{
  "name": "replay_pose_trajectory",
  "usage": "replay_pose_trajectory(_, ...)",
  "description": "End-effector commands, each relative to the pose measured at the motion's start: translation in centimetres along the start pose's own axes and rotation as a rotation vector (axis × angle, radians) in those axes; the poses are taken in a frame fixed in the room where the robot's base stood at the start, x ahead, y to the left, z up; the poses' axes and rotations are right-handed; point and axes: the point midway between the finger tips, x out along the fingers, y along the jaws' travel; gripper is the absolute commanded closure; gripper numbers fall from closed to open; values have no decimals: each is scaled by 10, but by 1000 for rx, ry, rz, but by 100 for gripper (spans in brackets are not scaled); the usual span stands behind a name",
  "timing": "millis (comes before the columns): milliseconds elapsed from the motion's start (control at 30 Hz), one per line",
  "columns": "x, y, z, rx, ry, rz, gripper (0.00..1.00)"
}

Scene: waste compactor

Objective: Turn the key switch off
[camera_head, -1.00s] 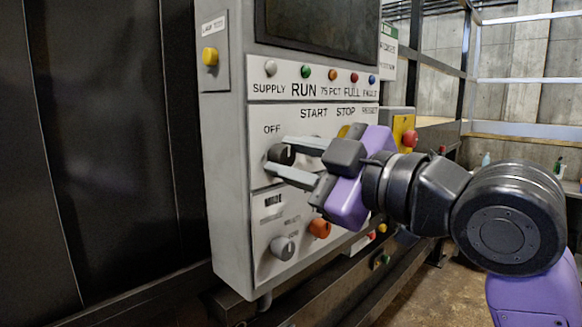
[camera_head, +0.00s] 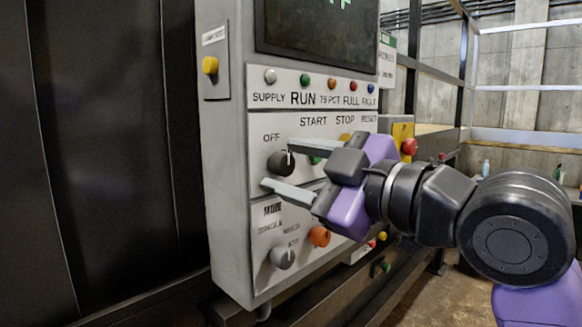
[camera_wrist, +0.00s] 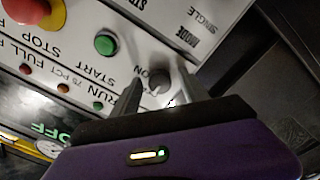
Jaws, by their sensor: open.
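The key switch (camera_head: 281,163) is a dark round knob with a pale mark, below the OFF label on the grey control panel. In the wrist view the knob (camera_wrist: 158,80) shows between the fingers, close to an ON label. My gripper (camera_head: 277,165) is open, with one finger above the knob and one below it in the head view. The fingers also show either side of the knob in the wrist view (camera_wrist: 160,72). I cannot tell whether either finger touches it.
A green start button (camera_wrist: 105,44) and a red mushroom button on yellow (camera_wrist: 25,10) are near the knob. A grey mode knob (camera_head: 282,257) and an orange button (camera_head: 319,236) sit below. The screen (camera_wrist: 45,125) shows green OFF lettering.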

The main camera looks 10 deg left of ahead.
Motion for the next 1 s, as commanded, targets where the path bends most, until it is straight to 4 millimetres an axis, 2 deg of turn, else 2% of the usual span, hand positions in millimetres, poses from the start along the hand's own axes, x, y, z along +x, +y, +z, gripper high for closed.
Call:
replay_pose_trajectory(300, -49, 0, 2, -1, -1, 3, 48)
replay_pose_trajectory(500, -70, 0, 1, -1, -1, 2, 48)
replay_pose_trajectory(900, -75, 0, 0, 3, -1, 1, 48)
replay_pose_trajectory(1000, -75, 5, -5, 31, 23, 22, 48)
